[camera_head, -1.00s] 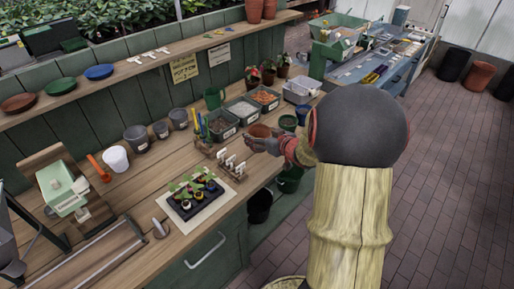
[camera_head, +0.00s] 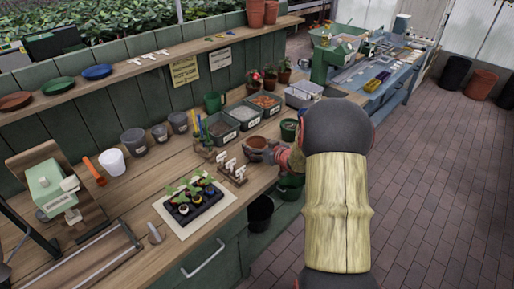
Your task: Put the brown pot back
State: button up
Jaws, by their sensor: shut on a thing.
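The brown pot (camera_head: 257,142) is at the front right of the wooden bench, just right of the small rack of white labels (camera_head: 233,170). My gripper (camera_head: 262,153) is shut on the pot from its right side. The pot looks upright, and its opening shows. I cannot tell whether its base touches the bench. My arm hides part of the gripper and the bench edge behind it.
Bins of fill (camera_head: 243,113) stand behind the pot, and a dark green pot (camera_head: 289,130) stands to its right. A seedling tray (camera_head: 192,200) lies left in front. Buckets (camera_head: 260,212) stand below the bench edge. Potted plants (camera_head: 270,78) stand farther back.

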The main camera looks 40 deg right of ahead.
jog(key=shift+f, duration=0.15)
jog(key=o, duration=1.2)
jog(key=shift+o, duration=0.2)
